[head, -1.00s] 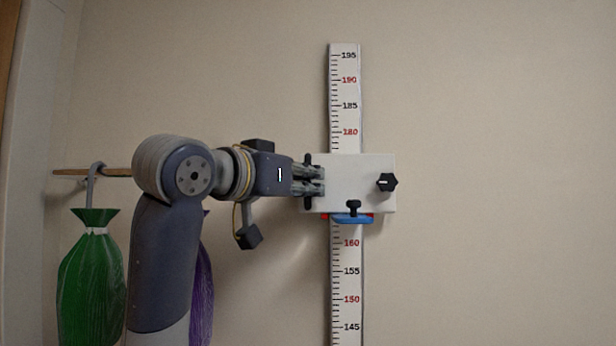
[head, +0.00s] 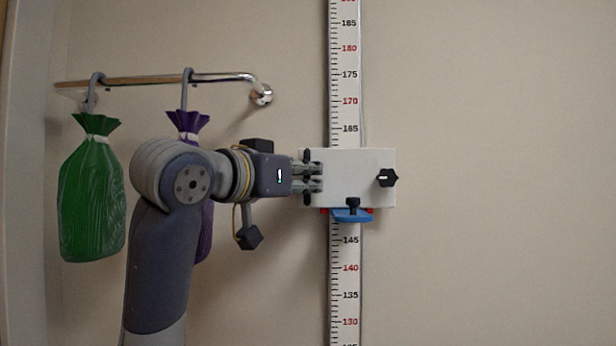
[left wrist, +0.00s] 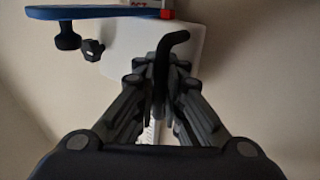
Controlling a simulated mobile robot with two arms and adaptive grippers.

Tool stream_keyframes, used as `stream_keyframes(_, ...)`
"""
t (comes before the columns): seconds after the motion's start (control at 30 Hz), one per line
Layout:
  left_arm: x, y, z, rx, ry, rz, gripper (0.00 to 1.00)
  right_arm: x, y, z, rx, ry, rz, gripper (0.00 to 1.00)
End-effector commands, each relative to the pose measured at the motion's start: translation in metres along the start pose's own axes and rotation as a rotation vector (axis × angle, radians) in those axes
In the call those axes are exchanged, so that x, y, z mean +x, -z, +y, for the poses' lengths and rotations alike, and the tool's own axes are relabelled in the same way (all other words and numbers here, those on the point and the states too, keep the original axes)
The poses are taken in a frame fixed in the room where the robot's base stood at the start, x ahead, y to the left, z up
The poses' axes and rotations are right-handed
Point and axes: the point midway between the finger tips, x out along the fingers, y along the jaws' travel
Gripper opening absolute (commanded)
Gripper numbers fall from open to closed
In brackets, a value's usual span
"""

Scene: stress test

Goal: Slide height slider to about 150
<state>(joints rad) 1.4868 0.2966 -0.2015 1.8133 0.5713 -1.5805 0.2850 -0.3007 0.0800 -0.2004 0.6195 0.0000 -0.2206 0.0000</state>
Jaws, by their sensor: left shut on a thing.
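The height slider (head: 350,178) is a white plate on a vertical ruler (head: 344,283) fixed to the wall. A blue tab (head: 351,215) sits at its lower edge, just above the 145 mark and near where 150 lies. My left gripper (head: 313,178) is shut on a black handle at the plate's left edge. The left wrist view shows the gripper's fingers (left wrist: 163,95) around this dark curved handle (left wrist: 170,42). The plate covers the marks between 165 and 145. My right gripper is in neither view.
A wall rail (head: 220,77) at left carries a green bag (head: 90,195) and a purple bag (head: 187,122), the latter partly behind my left arm. A black knob (head: 387,177) is on the plate's right side. The wall to the right is clear.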

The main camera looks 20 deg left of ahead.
Motion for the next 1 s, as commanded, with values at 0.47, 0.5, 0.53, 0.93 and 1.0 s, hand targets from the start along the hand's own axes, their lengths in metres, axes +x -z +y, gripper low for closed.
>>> stream_keyframes(0.47,0.000,0.000,0.000,0.000,0.000,-0.001,0.18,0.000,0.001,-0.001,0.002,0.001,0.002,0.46)
stream_keyframes(0.5,0.000,0.000,0.000,0.000,0.000,-0.001,0.18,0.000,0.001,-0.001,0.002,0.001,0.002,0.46)
stream_keyframes(0.53,0.000,0.000,0.000,0.000,0.000,-0.001,0.18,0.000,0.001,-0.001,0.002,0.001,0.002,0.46)
stream_keyframes(0.93,-0.045,0.002,-0.001,0.002,0.001,0.005,0.18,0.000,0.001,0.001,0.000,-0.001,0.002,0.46)
stream_keyframes(1.0,-0.061,0.002,-0.001,0.002,0.002,0.004,0.18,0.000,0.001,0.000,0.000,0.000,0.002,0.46)
